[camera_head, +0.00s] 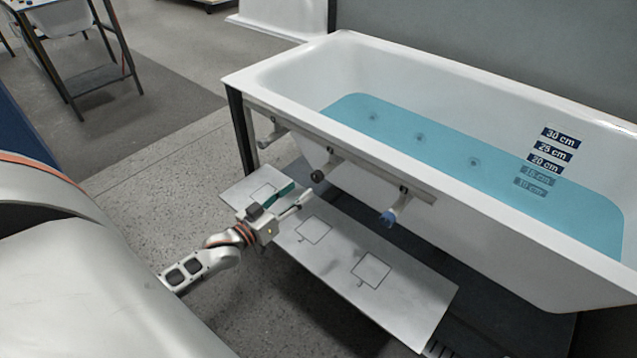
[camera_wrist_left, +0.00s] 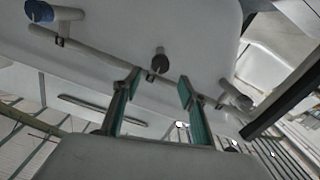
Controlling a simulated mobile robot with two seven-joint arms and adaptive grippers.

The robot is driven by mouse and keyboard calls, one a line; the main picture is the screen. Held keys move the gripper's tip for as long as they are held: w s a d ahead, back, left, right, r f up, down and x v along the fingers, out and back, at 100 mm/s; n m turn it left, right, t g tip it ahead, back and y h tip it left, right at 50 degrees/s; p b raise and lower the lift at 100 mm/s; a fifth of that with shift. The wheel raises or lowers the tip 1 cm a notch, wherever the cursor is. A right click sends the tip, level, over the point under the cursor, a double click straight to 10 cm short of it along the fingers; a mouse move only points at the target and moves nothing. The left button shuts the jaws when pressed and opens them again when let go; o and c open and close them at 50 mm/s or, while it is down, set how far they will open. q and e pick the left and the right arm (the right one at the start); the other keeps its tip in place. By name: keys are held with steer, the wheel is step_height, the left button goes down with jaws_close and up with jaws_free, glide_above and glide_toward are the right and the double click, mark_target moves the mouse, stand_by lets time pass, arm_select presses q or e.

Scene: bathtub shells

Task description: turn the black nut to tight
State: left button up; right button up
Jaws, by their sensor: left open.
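The black nut (camera_head: 318,176) is on the middle fitting of the pipe along the near side of the bathtub. In the left wrist view the black nut (camera_wrist_left: 159,62) shows above and between my fingertips, apart from them. My left gripper (camera_head: 297,193) is open and empty, left of and below the black nut in the head view. Its two green-sided fingers (camera_wrist_left: 160,88) stand apart in the left wrist view. My right gripper is not in view. I cannot tell how tight the nut is.
A blue nut (camera_head: 388,217) is on the right fitting and a grey one (camera_head: 270,132) on the left. The white bathtub (camera_head: 300,110) holds blue water. A pale board (camera_head: 420,295) with marked squares lies below the pipe, with open floor beside it.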

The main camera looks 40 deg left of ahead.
mark_target(314, 178)
arm_select(q)
steer(key=w, duration=0.3)
steer(key=w+b, duration=0.1)
steer(key=w, duration=0.1)
steer(key=shift+w+d+f, duration=0.1)
steer(key=shift+w+d, duration=0.1)
steer(key=shift+w, duration=0.9)
steer(key=c, duration=1.1)
